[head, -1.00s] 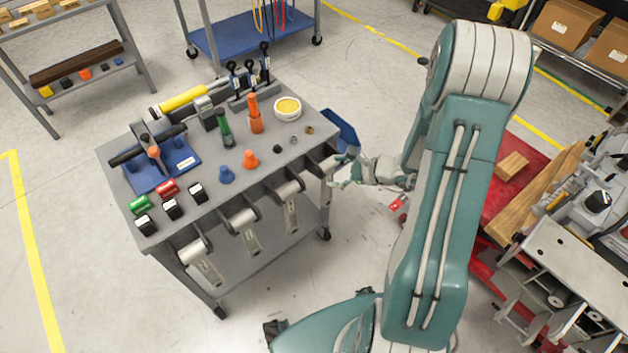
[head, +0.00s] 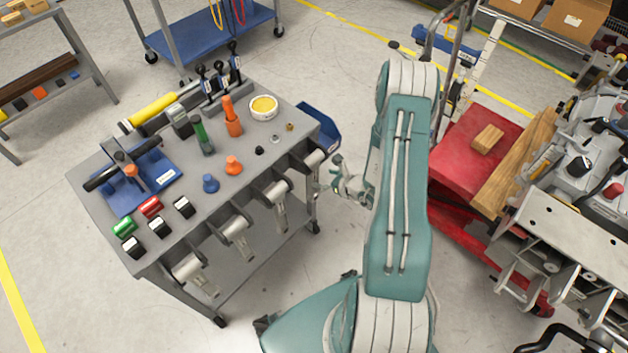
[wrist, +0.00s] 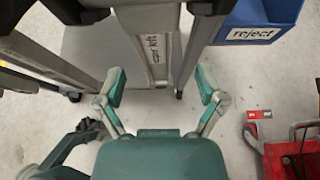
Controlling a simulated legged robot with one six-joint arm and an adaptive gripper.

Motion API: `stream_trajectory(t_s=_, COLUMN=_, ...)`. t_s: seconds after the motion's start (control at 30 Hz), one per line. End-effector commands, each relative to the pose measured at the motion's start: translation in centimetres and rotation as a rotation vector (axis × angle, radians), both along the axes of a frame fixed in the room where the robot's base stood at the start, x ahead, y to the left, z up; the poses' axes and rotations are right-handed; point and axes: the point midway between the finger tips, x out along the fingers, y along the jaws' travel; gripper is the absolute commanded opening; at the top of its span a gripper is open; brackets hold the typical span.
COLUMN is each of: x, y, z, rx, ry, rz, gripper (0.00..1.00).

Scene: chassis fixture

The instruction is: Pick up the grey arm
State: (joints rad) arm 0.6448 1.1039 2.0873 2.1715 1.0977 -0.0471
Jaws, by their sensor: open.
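Several grey arms hang in a row along the near side of the grey cart (head: 150,255). The rightmost grey arm (head: 313,165) is closest to my gripper (head: 334,186), which is just to its right in the head view. In the wrist view, a grey arm (wrist: 155,45) with dark lettering ending in "left" hangs ahead, between the lines of my two fingers. My gripper (wrist: 161,84) is open, with its teal fingertips spread and nothing between them. The arm's upper end runs out of the wrist view. I cannot tell whether any finger touches it.
A blue bin labelled "reject" (wrist: 254,20) is attached at the cart's right end, close to my right finger. A red cart (head: 470,145) with wooden beams stands at right. Tools and coloured pieces cover the cart top. The floor right of the cart is partly clear.

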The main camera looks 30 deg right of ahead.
Motion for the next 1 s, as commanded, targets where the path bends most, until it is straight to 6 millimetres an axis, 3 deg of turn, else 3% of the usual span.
stream_trajectory(t_s=0.3, x=3.6, y=1.4, z=-2.3, rx=0.0, ry=-0.002, rz=0.004, gripper=0.89)
stream_trajectory(t_s=0.6, x=4.0, y=1.5, z=-2.5, rx=0.001, ry=-0.001, rz=0.001, gripper=0.89)
stream_trajectory(t_s=0.67, x=4.0, y=1.5, z=-2.5, rx=0.001, ry=-0.001, rz=0.001, gripper=0.66)
stream_trajectory(t_s=0.8, x=4.0, y=1.6, z=-2.5, rx=0.001, ry=-0.001, rz=0.001, gripper=0.04)
stream_trajectory(t_s=0.83, x=4.0, y=1.6, z=-2.5, rx=0.001, ry=-0.001, rz=0.001, gripper=0.0)
stream_trajectory(t_s=1.0, x=4.1, y=1.5, z=-2.4, rx=0.0, ry=-0.004, rz=0.002, gripper=0.0)
